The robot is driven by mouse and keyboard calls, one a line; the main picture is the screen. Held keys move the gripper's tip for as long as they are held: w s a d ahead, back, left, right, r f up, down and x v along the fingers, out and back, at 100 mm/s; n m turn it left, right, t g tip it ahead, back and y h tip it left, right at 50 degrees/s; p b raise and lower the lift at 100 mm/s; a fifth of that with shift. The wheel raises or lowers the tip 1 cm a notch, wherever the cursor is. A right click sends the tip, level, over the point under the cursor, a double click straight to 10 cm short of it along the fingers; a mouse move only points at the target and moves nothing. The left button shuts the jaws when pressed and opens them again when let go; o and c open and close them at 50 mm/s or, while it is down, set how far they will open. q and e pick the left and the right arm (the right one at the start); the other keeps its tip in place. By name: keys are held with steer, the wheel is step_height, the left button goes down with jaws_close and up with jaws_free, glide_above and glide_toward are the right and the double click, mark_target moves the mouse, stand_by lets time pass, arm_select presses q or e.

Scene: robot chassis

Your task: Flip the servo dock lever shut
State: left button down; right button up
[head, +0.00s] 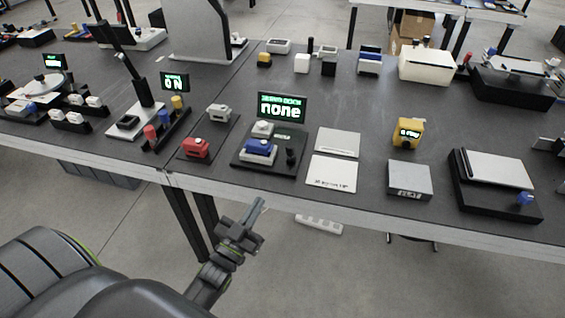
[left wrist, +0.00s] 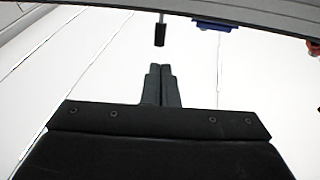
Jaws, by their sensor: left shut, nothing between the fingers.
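The dock (head: 240,163) is a black base near the table's front edge, under a black sign (head: 282,107) with green text that reads "none". A blue block (head: 259,150) with a white top sits on it, and a small black upright part (head: 291,157) stands at its right. I cannot tell for sure which part is the lever or its position. My left gripper (head: 258,205) is shut and empty, in front of the table edge and apart from the dock. In the left wrist view its fingers (left wrist: 161,84) point toward a black-tipped rod (left wrist: 160,32), with a gap between.
A red block (head: 195,148) lies left of the dock. Light plates (head: 332,172), a yellow device (head: 407,133) and a grey box (head: 409,179) stand to its right. The table's front edge (head: 330,206) lies between my gripper and the dock. Floor space in front is open.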

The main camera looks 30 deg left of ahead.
mark_target(288, 152)
arm_select(q)
steer(key=shift+r, duration=0.25)
steer(key=p+x, duration=0.3)
steer(key=x, duration=1.1)
